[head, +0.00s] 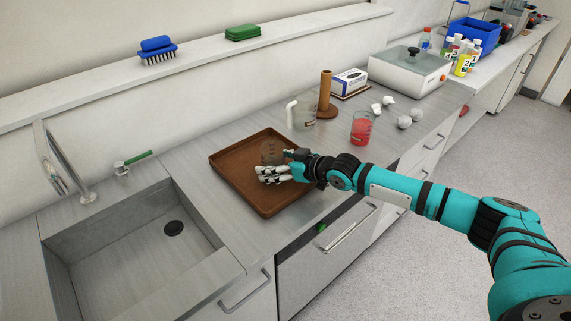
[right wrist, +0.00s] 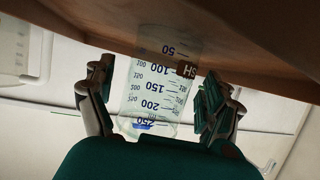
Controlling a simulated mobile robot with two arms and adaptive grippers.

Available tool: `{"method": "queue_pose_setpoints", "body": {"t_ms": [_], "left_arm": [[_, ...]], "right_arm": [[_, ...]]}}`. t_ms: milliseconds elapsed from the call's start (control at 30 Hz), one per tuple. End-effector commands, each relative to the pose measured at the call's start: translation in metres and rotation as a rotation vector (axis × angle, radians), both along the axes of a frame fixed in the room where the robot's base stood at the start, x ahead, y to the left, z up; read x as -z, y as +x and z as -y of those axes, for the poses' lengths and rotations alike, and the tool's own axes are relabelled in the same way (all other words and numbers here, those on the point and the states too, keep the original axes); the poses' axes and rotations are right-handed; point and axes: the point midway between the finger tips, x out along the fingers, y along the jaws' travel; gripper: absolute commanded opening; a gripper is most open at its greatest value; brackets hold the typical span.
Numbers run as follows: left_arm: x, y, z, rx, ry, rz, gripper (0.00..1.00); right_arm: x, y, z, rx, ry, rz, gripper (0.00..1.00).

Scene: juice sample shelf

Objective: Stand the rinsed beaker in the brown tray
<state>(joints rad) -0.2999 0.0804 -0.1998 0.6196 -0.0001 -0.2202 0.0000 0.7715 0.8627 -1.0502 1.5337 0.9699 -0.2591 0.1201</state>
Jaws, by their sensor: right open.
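The clear beaker (head: 272,152) stands in the brown tray (head: 222,162), right of the sink. In the right wrist view the beaker (right wrist: 156,85) shows its dark volume marks and a small brown label, with the brown tray (right wrist: 250,45) across the top of the picture. My right gripper (head: 270,172) is at the beaker, partly in front of it. In the right wrist view its fingers (right wrist: 156,92) are open on both sides of the beaker, with gaps visible. My left gripper is not in view.
The sink (head: 140,240) lies to the left. An open drawer (head: 335,240) is below the counter.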

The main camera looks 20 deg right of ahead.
Motion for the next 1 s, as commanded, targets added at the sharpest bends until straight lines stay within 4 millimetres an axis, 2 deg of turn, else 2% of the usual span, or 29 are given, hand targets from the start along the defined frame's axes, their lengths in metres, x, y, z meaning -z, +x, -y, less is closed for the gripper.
{"method": "queue_pose_setpoints", "body": {"t_ms": [167, 400, 600, 767, 1000], "left_arm": [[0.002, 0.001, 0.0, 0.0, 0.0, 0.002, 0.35], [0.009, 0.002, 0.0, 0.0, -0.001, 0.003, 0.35], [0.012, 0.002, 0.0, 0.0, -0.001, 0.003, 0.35], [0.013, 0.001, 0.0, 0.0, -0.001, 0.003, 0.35], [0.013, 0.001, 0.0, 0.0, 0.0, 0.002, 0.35]], "right_arm": [[-0.009, -0.021, 0.014, 0.001, -0.003, 0.0, 0.87], [-0.028, -0.063, 0.04, 0.002, -0.004, -0.001, 0.87], [-0.041, -0.086, 0.053, 0.001, -0.002, 0.0, 0.87], [-0.046, -0.094, 0.057, 0.0, -0.002, 0.0, 0.87], [-0.047, -0.095, 0.057, 0.0, 0.0, 0.0, 0.87]]}}
